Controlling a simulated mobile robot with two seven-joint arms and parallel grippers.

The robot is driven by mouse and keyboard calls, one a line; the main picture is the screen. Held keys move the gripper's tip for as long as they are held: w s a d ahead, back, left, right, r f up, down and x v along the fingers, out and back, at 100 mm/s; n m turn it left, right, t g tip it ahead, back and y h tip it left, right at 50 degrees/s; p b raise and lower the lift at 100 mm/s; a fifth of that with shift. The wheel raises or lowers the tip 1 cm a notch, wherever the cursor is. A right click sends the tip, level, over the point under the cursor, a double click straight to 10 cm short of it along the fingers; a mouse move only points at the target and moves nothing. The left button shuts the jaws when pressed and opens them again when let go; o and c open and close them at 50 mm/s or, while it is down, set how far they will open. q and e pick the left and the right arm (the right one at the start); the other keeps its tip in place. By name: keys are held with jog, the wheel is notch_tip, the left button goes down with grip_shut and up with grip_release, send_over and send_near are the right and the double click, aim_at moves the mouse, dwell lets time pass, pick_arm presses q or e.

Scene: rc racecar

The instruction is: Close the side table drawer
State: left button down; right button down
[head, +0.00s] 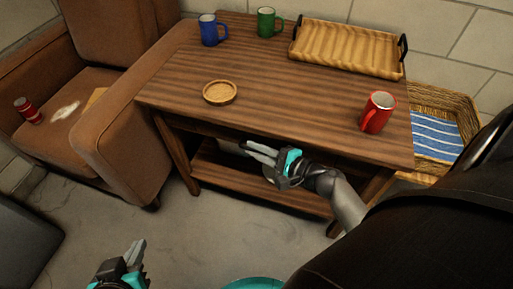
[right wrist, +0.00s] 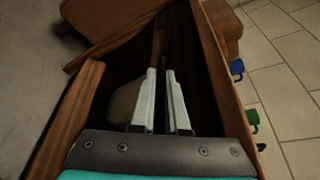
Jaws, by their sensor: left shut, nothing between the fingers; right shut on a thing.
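The wooden side table (head: 270,75) stands in the middle of the head view. Below its top is a dark recess, and a lower wooden board (head: 250,188) shows beneath. I cannot clearly make out the drawer or how far out it is. My right gripper (head: 262,152) is under the table's front edge. In the right wrist view my right gripper (right wrist: 165,92) is between wooden parts, its fingers closed on a thin dark piece that I cannot identify. A grey-brown shape lies beside the fingers. My left gripper (head: 136,252) is shut and empty over the floor, away from the table.
On the tabletop are a blue mug (head: 210,30), green mug (head: 267,22), red mug (head: 377,112), round coaster (head: 219,93) and wooden tray (head: 345,48). A brown armchair (head: 125,150) is close on the left. A wicker basket (head: 440,95) stands right.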

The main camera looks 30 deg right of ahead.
jog(key=c, duration=1)
grip_release()
jog(key=shift+w+d, duration=0.15)
jog(key=shift+d, duration=0.15)
jog(key=shift+c, duration=0.2)
pick_arm(q)
jog(key=shift+s+a+f, duration=0.15)
jog(key=shift+a+f, duration=0.05)
pick_arm(e)
jog(key=shift+o, duration=0.6)
jog(key=shift+a, duration=0.1)
jog(key=shift+s+r, duration=0.1)
jog(key=shift+s, duration=0.4)
pick_arm(q)
jog(key=s+a+f+g+y+p, duration=0.1)
jog(key=s+a+g+y+p, duration=0.1)
jog(key=s+a+g+p, duration=0.1)
jog(key=shift+s+a+f+n+g+p, duration=0.3)
jog(key=shift+s+a+g, duration=0.2)
jog(key=shift+a+g, duration=0.35)
pick_arm(e)
jog(key=v, duration=1.4)
jog(key=shift+s, duration=0.15)
